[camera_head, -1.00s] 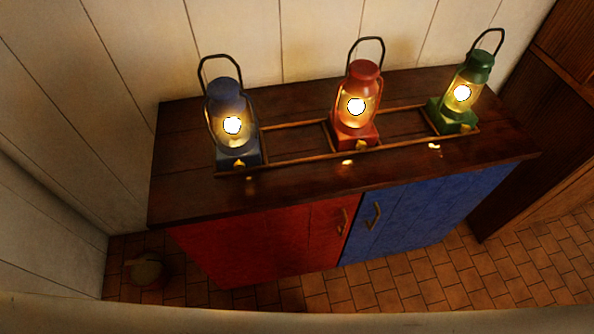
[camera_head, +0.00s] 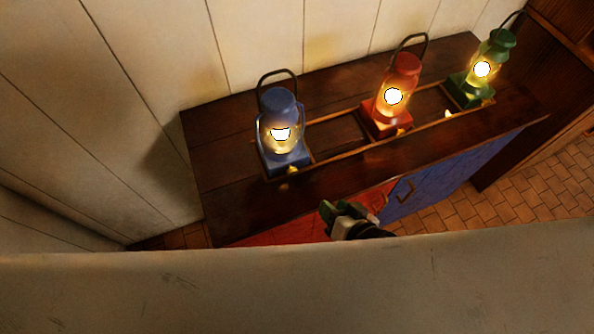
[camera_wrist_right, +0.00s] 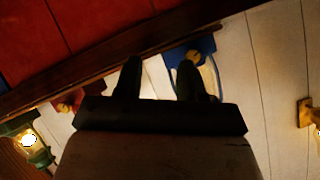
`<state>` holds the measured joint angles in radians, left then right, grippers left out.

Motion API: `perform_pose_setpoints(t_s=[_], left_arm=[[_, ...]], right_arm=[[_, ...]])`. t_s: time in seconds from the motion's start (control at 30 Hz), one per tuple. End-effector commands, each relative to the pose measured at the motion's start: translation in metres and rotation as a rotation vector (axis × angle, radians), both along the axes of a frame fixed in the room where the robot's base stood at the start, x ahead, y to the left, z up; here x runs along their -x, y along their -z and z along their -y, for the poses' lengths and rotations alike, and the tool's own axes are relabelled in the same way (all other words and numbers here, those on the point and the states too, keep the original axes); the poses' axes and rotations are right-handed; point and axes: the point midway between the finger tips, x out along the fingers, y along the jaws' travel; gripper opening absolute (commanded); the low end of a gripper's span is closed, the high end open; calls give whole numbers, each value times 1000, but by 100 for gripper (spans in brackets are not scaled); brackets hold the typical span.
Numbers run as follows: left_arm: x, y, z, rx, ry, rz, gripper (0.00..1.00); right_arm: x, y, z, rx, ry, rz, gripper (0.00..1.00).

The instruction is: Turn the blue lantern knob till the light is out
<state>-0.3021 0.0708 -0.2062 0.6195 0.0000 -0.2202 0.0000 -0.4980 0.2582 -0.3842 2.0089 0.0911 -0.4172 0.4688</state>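The blue lantern (camera_head: 283,107) stands at the left end of a wooden rack on the cabinet top, and its light is on. Its small yellow knob (camera_head: 292,170) is low on the front of the base. My right gripper (camera_head: 338,212) is in front of the cabinet, below and to the right of the knob, apart from the lantern. In the right wrist view its two fingers (camera_wrist_right: 158,78) are spread with nothing held between them. The knob (camera_wrist_right: 193,56) shows there by the right-hand finger, which partly covers the blue lantern. My left gripper is not in view.
A lit red lantern (camera_head: 404,72) and a lit green lantern (camera_head: 497,45) stand farther right in the rack. The cabinet top (camera_head: 225,190) is bare on the left. A pale surface (camera_head: 300,290) fills the bottom of the head view and hides part of my right arm.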

Motion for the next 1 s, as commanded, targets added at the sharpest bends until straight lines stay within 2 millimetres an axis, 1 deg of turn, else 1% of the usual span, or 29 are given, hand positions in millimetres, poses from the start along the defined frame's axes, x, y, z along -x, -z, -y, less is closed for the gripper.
perform_pose_setpoints(t_s=[0.03, 0.13, 0.2, 0.3, 0.37, 0.47, 0.7, 0.8, 1.0], left_arm=[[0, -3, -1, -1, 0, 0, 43], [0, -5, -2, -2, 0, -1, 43], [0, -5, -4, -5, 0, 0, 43], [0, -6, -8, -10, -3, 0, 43], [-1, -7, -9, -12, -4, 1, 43], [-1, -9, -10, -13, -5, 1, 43], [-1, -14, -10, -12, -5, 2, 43], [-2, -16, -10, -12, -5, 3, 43], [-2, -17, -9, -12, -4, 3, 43]], right_arm=[[0, -11, -7, -53, -3, 32, 40], [1, -27, -17, -154, -2, 83, 40], [2, -34, -22, -203, -2, 106, 40], [0, -39, -27, -239, -3, 122, 40], [-4, -39, -30, -246, -2, 126, 40], [-16, -35, -37, -245, -2, 127, 40], [-54, -21, -60, -244, -2, 126, 40], [-67, -16, -69, -243, -2, 125, 40], [-82, -9, -78, -242, -2, 123, 40]])
